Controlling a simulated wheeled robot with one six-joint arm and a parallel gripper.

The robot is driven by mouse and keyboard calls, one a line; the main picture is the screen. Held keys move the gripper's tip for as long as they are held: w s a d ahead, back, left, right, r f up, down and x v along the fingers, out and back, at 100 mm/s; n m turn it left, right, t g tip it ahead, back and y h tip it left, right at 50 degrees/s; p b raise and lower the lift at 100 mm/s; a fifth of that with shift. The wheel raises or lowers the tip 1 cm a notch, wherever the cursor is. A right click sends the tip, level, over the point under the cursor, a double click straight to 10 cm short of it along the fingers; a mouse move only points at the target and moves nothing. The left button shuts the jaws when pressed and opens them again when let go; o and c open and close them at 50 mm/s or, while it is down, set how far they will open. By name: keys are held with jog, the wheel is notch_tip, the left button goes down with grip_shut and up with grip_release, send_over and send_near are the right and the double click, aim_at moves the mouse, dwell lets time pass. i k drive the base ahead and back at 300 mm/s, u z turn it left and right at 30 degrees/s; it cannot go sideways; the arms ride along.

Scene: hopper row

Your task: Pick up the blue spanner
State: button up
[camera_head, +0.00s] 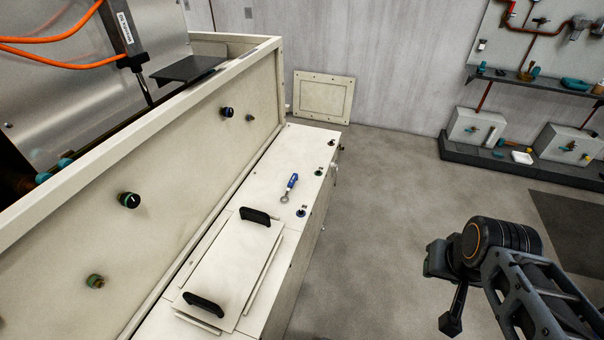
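The blue spanner (291,184) lies on the narrow cream ledge (268,160) of the machine, near its far part. Its handle is blue, and a grey metal ring end points toward me. My gripper (451,324) is at the lower right, over the floor, well apart from the spanner. A dark finger part hangs down there, but whether the gripper is open or shut does not show. Nothing is seen held in it.
A cream cover plate (232,268) with two black handles lies on the ledge nearer me. Small knobs (301,211) stand along the ledge's right edge. The machine's sloped panel (170,165) rises on the left. A dark bench (480,165) stands at the far right. The middle floor is clear.

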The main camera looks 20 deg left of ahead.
aim_at(294, 177)
jog(key=u, duration=0.05)
jog(key=i, duration=1.5)
jog(key=u, duration=3.15)
